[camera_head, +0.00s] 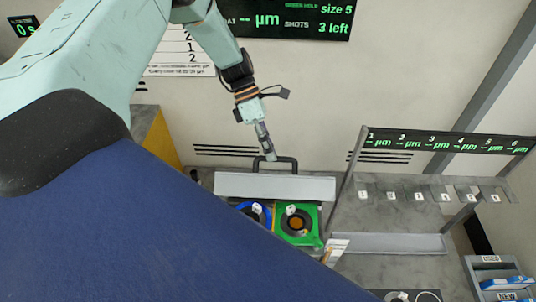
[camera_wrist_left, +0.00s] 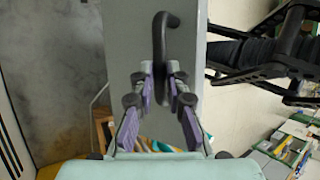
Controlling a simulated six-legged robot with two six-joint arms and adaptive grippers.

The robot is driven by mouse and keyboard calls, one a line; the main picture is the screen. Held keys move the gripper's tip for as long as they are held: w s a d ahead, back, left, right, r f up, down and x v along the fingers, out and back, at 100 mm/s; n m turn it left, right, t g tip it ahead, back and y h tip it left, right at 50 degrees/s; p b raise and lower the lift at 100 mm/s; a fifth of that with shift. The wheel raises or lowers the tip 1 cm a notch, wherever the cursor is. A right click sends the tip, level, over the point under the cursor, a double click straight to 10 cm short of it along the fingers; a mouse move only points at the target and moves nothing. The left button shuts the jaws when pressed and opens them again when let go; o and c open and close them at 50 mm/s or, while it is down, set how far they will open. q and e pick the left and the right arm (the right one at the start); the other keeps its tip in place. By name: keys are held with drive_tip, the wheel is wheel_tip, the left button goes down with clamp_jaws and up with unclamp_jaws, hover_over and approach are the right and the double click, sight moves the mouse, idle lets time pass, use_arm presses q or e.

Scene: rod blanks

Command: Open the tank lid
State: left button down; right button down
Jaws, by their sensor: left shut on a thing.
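The tank lid (camera_head: 240,184) is a light grey plate, seen behind the blue and green holders in the head view. I cannot tell its exact tilt. Its dark bar handle (camera_head: 293,163) stands up from the plate; in the wrist view the handle (camera_wrist_left: 159,35) runs down the grey lid (camera_wrist_left: 186,28). My left gripper (camera_head: 268,157) reaches down from above and is shut on the handle. In the left wrist view its fingers (camera_wrist_left: 163,78) sit on either side of the bar. My right gripper is in neither view.
A green holder (camera_head: 312,238) and a blue ring (camera_head: 241,206) lie just in front of the lid. To the right stands a grey rack (camera_head: 390,243) with a numbered display (camera_head: 445,142). Grey trays (camera_head: 482,262) marked USED and NEW are at far right.

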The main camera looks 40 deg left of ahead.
use_arm(q)
drive_tip(key=w+a+f+b, duration=0.3)
drive_tip(key=w+b, duration=0.3)
drive_tip(key=b, duration=0.3)
drive_tip(key=shift+w+a+f+g+h, duration=0.15)
drive_tip(key=shift+w+a+g+h, duration=0.2)
drive_tip(key=shift+a, duration=0.25)
drive_tip(key=c, duration=1.7)
unclamp_jaws()
drive_tip(key=o, duration=0.4)
drive_tip(key=shift+w, duration=0.3)
drive_tip(key=shift+c, duration=0.2)
drive_tip(key=shift+a+r, duration=0.1)
drive_tip(key=shift+r, duration=0.2)
drive_tip(key=v, duration=0.7)
